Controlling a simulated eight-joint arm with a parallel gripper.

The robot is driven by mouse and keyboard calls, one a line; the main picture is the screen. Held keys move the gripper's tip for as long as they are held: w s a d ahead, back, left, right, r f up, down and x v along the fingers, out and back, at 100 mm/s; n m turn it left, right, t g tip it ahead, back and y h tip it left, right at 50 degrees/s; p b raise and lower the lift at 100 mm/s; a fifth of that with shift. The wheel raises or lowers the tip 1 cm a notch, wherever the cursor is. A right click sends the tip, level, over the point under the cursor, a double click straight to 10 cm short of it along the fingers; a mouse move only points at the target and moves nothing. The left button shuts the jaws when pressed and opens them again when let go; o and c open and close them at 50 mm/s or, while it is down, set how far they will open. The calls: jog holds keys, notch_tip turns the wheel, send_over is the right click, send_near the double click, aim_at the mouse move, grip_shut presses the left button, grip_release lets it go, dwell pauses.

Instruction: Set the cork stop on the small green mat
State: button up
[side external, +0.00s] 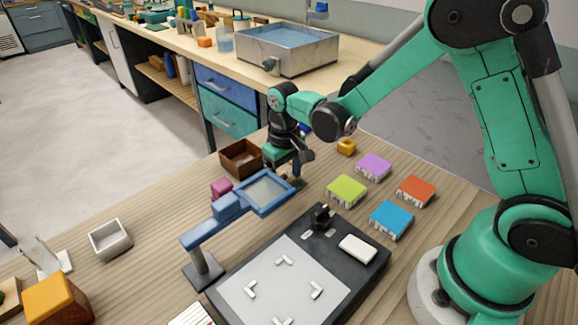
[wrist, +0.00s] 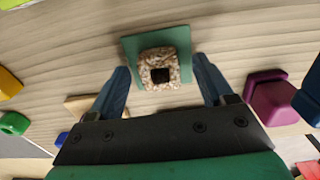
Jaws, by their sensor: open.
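The cork stop (wrist: 160,68), a speckled brown block with a dark square recess, sits on the small green mat (wrist: 131,48) in the wrist view. The mat shows around its far side and edges. My gripper (wrist: 161,66) is open, with one blue finger on each side of the cork stop and a visible gap to both. In the side external view my gripper (side external: 296,170) is low over the table, behind the blue framed stand. The cork stop and mat cannot be made out there.
The blue framed stand (side external: 224,208) and a magenta block (side external: 221,187) are close to my gripper. A brown open box (side external: 241,157) stands behind it. Yellow (side external: 346,147), purple (side external: 374,166) and green (side external: 346,190) blocks lie to the right. A dark board (side external: 372,262) lies in front.

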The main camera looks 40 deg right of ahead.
jog(key=shift+r, duration=0.1)
notch_tip(320, 180, up, 12)
jog(key=s+d+t, duration=0.1)
jog(key=s+t, duration=0.6)
jog(key=s, duration=0.2)
jog(key=shift+s+r, duration=0.15)
jog(key=shift+r, duration=0.3)
